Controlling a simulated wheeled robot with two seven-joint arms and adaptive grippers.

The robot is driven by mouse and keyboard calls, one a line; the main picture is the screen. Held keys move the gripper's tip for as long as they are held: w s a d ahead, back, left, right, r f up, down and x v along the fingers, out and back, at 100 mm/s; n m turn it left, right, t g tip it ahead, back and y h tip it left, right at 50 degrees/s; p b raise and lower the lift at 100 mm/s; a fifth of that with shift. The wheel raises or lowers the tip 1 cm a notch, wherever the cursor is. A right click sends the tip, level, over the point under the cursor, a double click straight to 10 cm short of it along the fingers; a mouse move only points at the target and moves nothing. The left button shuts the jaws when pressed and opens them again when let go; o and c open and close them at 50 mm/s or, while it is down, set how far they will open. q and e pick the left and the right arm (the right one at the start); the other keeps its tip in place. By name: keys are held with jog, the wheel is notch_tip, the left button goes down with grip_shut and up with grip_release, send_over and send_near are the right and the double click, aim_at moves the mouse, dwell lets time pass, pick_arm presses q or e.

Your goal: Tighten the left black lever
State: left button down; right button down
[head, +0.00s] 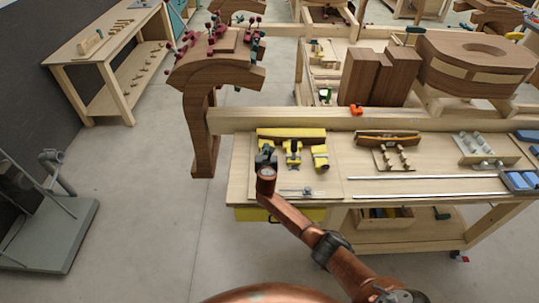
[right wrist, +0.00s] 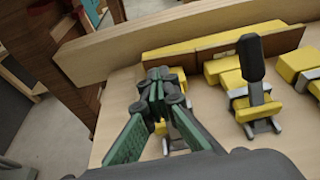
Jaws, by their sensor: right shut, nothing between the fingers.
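Yellow clamps with metal feet stand in a row on the wooden workbench (head: 460,185). The middle clamp (head: 293,148) has a black lever (right wrist: 252,62), which stands upright in the right wrist view. The left clamp (right wrist: 160,128) is mostly hidden behind my right gripper, and I cannot make out its left black lever. My right gripper (head: 265,158) is over the left clamp; in the right wrist view its dark fingertips (right wrist: 160,88) are shut together with nothing between them. I cannot tell whether they touch the lever. My left gripper is not in view.
A yellow-and-brown block (head: 290,135) and a long wooden beam (head: 300,117) run behind the clamps. The right clamp (head: 320,157) stands close beside the middle one. A curved brown wooden form (head: 205,95) rises at the back left.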

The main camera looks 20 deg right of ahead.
jog(key=shift+b+x, duration=0.5)
jog(key=shift+x, duration=0.9)
jog(key=shift+d+r, duration=0.1)
jog(key=shift+r, duration=0.1)
